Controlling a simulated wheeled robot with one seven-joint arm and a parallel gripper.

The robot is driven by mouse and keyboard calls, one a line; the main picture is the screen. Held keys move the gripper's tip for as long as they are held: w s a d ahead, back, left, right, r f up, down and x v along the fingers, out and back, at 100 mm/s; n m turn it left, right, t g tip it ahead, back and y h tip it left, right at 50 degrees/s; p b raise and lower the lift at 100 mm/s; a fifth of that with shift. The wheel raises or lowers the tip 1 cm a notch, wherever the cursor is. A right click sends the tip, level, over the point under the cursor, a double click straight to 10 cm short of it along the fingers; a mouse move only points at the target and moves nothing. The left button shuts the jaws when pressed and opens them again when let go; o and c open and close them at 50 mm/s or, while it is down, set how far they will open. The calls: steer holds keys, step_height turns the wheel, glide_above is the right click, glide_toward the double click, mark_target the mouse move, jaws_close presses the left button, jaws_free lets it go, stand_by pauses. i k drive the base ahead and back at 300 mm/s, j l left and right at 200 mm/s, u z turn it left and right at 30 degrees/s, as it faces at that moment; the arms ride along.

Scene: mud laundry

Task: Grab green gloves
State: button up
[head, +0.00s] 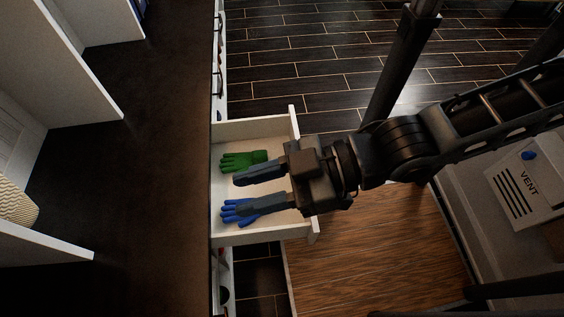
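The green gloves (243,161) lie in the far part of an open white drawer (268,127). Blue gloves (236,211) lie in the near part of the same drawer. My gripper (237,195) reaches in over the drawer from the right, with its two fingers spread apart and nothing seen between them. The upper finger is close beside the green gloves, just below them in the picture. The lower finger covers part of the blue gloves. I cannot tell how high the fingers are above the drawer floor.
The drawer's front panel (296,127) stands under my gripper's wrist. A dark countertop (165,160) runs along the left, with white panels (75,70) on it. Dark tiled floor (300,60) lies beyond the drawer, and a brown wooden surface (370,250) is at the lower right.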

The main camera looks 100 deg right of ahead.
mark_target(241, 161)
steer(key=l+u, duration=0.45)
steer(key=l, duration=0.9)
steer(key=k+l+u, duration=0.65)
steer(key=l+u, duration=0.2)
steer(key=k+l, duration=0.15)
steer(key=k, duration=0.55)
steer(key=k+l+u, duration=0.15)
steer(key=k, duration=0.55)
